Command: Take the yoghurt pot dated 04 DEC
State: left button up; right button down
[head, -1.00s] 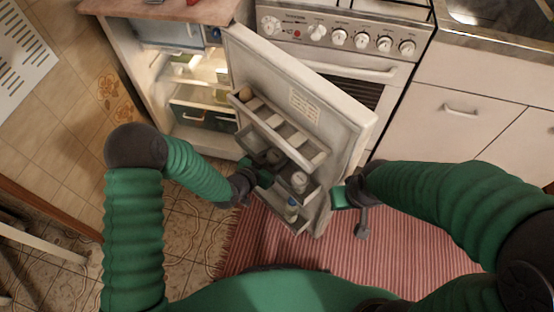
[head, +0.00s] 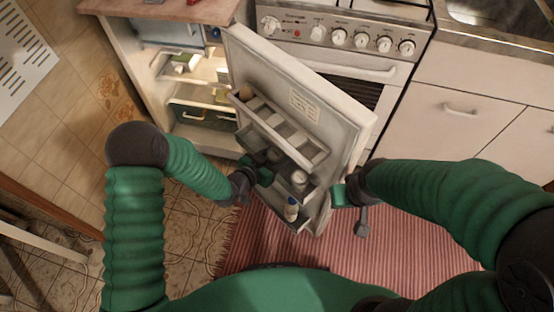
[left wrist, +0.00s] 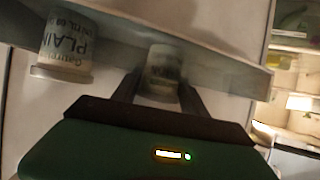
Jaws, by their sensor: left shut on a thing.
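In the left wrist view my left gripper (left wrist: 158,95) is shut on a small pale pot (left wrist: 164,66) in the door shelf. Its label is blurred, so I cannot read a date. A second pot (left wrist: 66,45) stands to its left; its printing shows upside down with "PLAIN", and I cannot make out its date. In the head view my left gripper (head: 262,168) is at the middle shelf of the open fridge door (head: 318,80), and the held pot is hidden there. A pale pot (head: 299,179) shows on that shelf. My right gripper (head: 347,194) is beside the door's lower right edge.
The fridge interior (head: 200,75) is open and lit behind the door. The cooker (head: 330,40) stands behind the door. A red striped rug (head: 400,245) covers the floor.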

pick_arm(q)
jog(key=shift+f, duration=0.2)
jog(key=o, duration=1.6)
jog(key=shift+o, duration=0.2)
